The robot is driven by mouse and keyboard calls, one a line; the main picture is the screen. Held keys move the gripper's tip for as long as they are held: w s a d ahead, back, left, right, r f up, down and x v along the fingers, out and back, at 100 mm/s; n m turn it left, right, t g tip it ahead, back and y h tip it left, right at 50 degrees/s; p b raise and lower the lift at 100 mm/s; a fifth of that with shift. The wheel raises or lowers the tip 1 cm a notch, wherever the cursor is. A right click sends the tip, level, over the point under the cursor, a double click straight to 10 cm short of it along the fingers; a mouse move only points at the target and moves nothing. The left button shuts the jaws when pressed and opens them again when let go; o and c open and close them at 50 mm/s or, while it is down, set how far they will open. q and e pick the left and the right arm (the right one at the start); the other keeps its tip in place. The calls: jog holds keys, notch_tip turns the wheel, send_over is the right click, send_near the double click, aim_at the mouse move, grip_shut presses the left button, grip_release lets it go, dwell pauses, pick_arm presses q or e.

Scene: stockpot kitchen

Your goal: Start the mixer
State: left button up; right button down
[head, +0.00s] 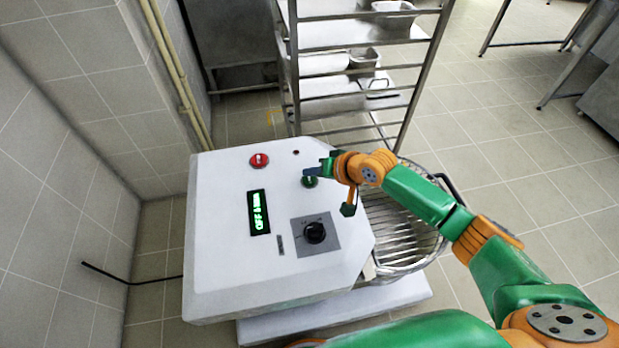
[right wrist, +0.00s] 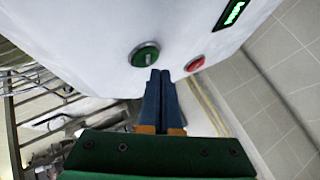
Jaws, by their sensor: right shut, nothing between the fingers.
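The mixer (head: 215,230) is a large white machine with its control panel on top. On the panel are a red button (head: 259,160), a green button (head: 310,182), a lit green display (head: 259,212) and a black dial (head: 315,232). A wire bowl guard (head: 405,220) shows at its right side. My right gripper (head: 327,167) is shut and empty, close to the green button. In the right wrist view its fingertips (right wrist: 160,75) lie just beside the green button (right wrist: 145,55), with the red button (right wrist: 195,63) on the other side. Contact cannot be told. My left gripper is not in view.
A metal rack (head: 350,45) with trays and containers stands behind the mixer. A tiled wall (head: 60,150) and pipes (head: 175,70) are on the left. A black cable (head: 130,277) runs from the mixer's left side. Open tiled floor lies to the right.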

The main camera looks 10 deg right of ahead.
jog(key=shift+f, duration=0.15)
dwell(0.5)
jog(key=shift+f, duration=0.3)
